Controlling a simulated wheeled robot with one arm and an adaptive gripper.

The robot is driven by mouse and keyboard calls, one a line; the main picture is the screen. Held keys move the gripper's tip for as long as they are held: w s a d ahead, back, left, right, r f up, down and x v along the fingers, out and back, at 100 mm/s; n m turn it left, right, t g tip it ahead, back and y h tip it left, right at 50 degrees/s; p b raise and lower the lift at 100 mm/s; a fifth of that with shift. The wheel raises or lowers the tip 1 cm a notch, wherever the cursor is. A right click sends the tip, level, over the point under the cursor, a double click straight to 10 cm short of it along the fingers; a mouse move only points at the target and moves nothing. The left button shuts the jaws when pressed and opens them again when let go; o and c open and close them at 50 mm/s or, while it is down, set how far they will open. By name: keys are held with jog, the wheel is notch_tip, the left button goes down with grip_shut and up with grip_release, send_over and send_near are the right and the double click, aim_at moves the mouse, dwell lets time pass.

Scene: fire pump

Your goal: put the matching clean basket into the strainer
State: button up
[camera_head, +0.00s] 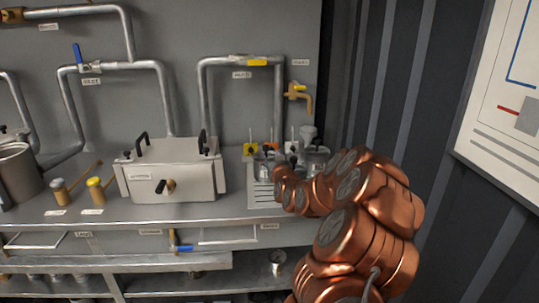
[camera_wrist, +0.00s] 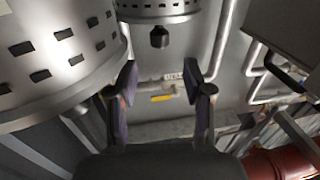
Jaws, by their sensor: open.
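Several metal baskets stand crowded at the right end of the bench in the head view, one of them at the right (camera_head: 316,158), partly behind my arm. In the wrist view a large perforated basket (camera_wrist: 55,55) fills the upper left, and another perforated basket (camera_wrist: 158,10) with a dark knob below it shows at the top. My gripper (camera_wrist: 159,82) is open, with nothing between its fingers. In the head view my arm hides it. A grey box (camera_head: 172,178) with two black handles stands mid-bench; I cannot tell whether it is the strainer.
Yellow, orange and white tags stand by the baskets, with a slotted drain plate (camera_head: 265,194) in front. Pipes with a blue-handled valve (camera_head: 77,54) and a yellow-handled valve (camera_head: 257,62) run behind. A metal pot (camera_head: 18,172) stands at left. A cup (camera_head: 277,262) sits below the bench.

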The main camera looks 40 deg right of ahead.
jog(key=shift+v, duration=1.7)
